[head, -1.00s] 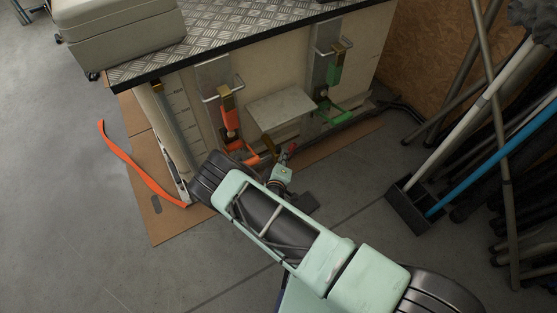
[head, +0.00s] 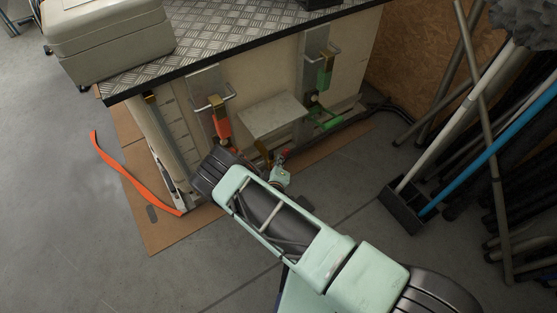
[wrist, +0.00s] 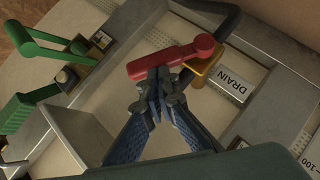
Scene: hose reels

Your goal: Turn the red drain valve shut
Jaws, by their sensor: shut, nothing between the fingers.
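The red drain valve lever (wrist: 165,61) shows in the wrist view, with a rounded knob at its right end and a brass-coloured bracket (wrist: 209,70) beside it. A plate reading DRAIN (wrist: 230,85) lies right of it. My gripper (wrist: 159,76) is shut and empty, its blue fingers together. The fingertips are right at the near side of the lever's left half; whether they touch it I cannot tell. In the head view a small bit of the red lever (head: 285,153) shows just beyond my wrist. My arm hides most of the valve there.
A checkered worktop (head: 215,45) overhangs above. An orange strip (head: 128,178) lies left; brooms and poles (head: 470,150) lean right.

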